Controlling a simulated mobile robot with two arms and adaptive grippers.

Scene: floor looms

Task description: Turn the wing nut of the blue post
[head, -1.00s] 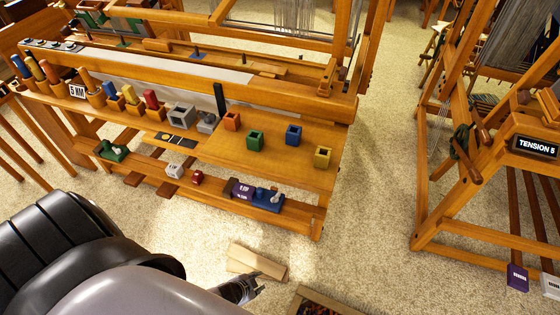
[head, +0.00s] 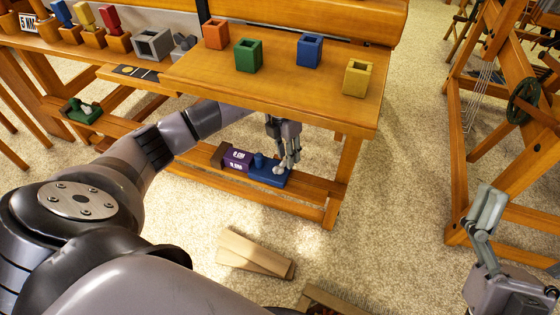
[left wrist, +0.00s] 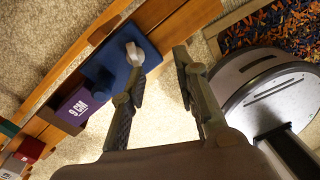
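The blue post's blue block (head: 268,174) sits on the low rail of the near loom, beside a purple block (head: 238,157). In the left wrist view the blue block (left wrist: 112,78) carries a pale grey wing nut (left wrist: 134,54). My left gripper (head: 289,160) reaches down under the bench shelf to the wing nut. In the left wrist view its fingers (left wrist: 159,62) are apart with nothing between them; the nut is just left of the left fingertip. Whether they touch cannot be told. My right gripper (head: 488,208) is at the right, over the floor, away from the post; its finger gap is unclear.
The bench shelf (head: 300,85) overhangs the rail and holds orange, green (head: 248,56), blue and yellow (head: 357,78) open boxes. A green block (head: 82,112) sits farther left on the rail. Wooden pieces (head: 255,254) lie on the carpet. Another loom stands at the right.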

